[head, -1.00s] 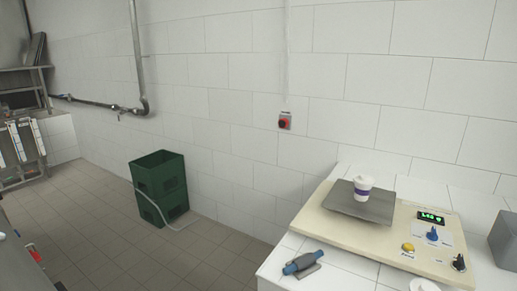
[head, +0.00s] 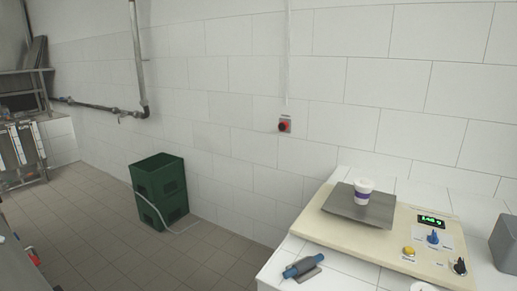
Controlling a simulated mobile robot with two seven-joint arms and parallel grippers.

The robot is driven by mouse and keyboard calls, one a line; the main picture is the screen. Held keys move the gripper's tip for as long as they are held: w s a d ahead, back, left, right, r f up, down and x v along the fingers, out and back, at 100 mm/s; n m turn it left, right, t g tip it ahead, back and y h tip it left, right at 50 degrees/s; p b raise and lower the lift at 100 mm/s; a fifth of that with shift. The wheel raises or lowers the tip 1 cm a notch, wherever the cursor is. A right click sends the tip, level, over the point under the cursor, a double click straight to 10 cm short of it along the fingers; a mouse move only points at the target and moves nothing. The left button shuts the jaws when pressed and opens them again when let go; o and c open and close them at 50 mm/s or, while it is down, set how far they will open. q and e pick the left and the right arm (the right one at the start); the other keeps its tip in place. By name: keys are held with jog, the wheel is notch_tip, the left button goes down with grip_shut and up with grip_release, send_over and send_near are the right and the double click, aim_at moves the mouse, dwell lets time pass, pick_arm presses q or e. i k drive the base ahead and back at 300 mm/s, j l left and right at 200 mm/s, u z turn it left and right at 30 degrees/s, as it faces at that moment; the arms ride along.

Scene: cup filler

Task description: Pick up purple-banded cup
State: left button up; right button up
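The scale sits on the white-tiled counter at the right. Its green display (head: 432,220) is lit, but the digits are too small to read surely. Neither of my grippers can be made out in the head view. Nothing is touching the cup.
A blue-handled tool (head: 303,267) lies at the counter's front left. A grey box (head: 503,242) stands at the right edge. Yellow (head: 408,252) and blue (head: 432,237) controls sit on the scale. The floor between is clear.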

aim_at(362, 196)
jog(key=l+z, duration=0.15)
jog(key=z, duration=0.2)
jog(key=l+z, duration=0.2)
jog(key=z, duration=0.15)
jog(key=l+z, duration=0.15)
jog(key=z, duration=0.2)
